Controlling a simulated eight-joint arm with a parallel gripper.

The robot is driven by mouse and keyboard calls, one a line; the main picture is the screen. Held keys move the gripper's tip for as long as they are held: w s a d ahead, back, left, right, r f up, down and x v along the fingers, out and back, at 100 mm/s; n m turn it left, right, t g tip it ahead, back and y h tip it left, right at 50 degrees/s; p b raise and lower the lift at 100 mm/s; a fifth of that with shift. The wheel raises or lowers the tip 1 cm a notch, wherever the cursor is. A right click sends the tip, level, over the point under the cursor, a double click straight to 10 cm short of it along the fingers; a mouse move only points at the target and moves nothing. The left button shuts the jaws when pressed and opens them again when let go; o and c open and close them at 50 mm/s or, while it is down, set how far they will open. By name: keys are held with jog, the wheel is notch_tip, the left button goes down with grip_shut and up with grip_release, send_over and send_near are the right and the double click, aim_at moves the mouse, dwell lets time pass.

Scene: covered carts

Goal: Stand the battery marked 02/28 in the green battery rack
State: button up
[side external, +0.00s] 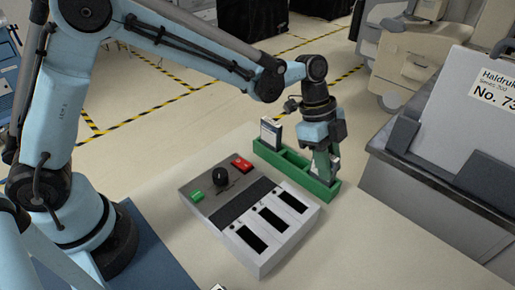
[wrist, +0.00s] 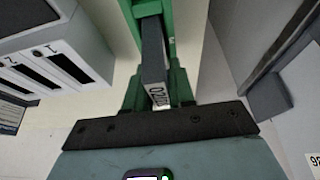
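The green battery rack (side external: 290,165) stands on the pale bench, and part of it shows at the top of the wrist view (wrist: 147,8). My gripper (side external: 325,170) is low over its right end. In the wrist view my gripper (wrist: 156,92) has a battery (wrist: 152,50) between its fingers, dark on top. Its label shows characters like 02/2, partly cut off. I cannot tell whether its base rests on the rack floor. Another battery (side external: 270,133), white with a dark edge, stands upright in the rack's left end. The middle of the rack looks empty.
A grey charger box (side external: 250,205) with several dark slots, a black knob, a red and a green button stands left of the rack. It shows at the left of the wrist view (wrist: 60,62). A large grey covered cart (side external: 440,160) stands close on the right.

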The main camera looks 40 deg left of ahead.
jog(key=o, duration=0.4)
jog(key=shift+o, duration=0.2)
jog(key=v, duration=1.2)
jog(key=s+a+f+n+t+y, duration=0.3)
jog(key=s+a+n+t, duration=0.4)
jog(key=s+a+n, duration=0.6)
jog(key=shift+s+a+n+y, duration=0.3)
jog(key=shift+a+n+y, duration=0.4)
jog(key=shift+a+n, duration=1.65)
jog(key=shift+d, duration=0.15)
